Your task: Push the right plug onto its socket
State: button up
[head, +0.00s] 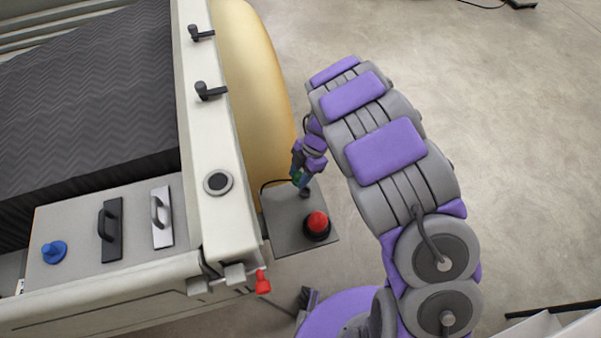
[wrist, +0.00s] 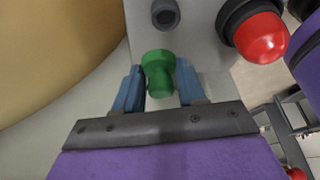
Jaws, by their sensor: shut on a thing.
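A green plug (wrist: 158,72) with a wide round head sits between the blue fingers of my gripper (wrist: 161,84) in the wrist view. My gripper is shut on it. In the head view my gripper (head: 298,176) is over the grey panel, and only a small green patch of the plug shows. A dark round socket (wrist: 166,14) with a hollow middle stands on the grey panel (wrist: 198,42), just ahead of the plug and apart from it in the wrist view. The socket (head: 305,193) is partly hidden by my gripper in the head view.
A red-topped knob (head: 318,222) on a black base stands on the panel, close to the socket. A large yellow rounded body (head: 250,80) and a white frame (head: 215,145) lie left of the panel. Open floor (head: 520,130) is at right.

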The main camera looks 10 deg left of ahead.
aim_at(300, 192)
jog(key=d+b, duration=0.1)
jog(key=d+f+b, duration=0.2)
jog(key=d, duration=0.1)
jog(key=shift+f, duration=0.25)
jog(key=shift+f+p, duration=0.15)
jog(key=shift+p, duration=0.2)
jog(key=a+f, duration=0.2)
jog(key=a, duration=0.1)
jog(key=shift+a+f, duration=0.1)
jog(key=shift+f, duration=0.05)
jog(key=shift+d+r, duration=0.15)
jog(key=shift+d, duration=0.55)
jog(key=shift+d+r, duration=0.15)
jog(key=shift+d, duration=0.5)
jog(key=shift+a+f+p, duration=0.15)
jog(key=shift+a+p, duration=0.1)
jog(key=shift+a, duration=0.45)
jog(key=shift+a+f+p, duration=0.1)
jog(key=shift+a+p, duration=0.1)
jog(key=shift+a, duration=0.45)
jog(key=shift+d+r+p, duration=0.2)
jog(key=shift+d+p, duration=0.1)
jog(key=shift+d, duration=0.45)
jog(key=shift+a+f, duration=0.25)
jog(key=shift+a, duration=0.85)
jog(key=shift+d+r, duration=0.15)
jog(key=shift+d, duration=0.55)
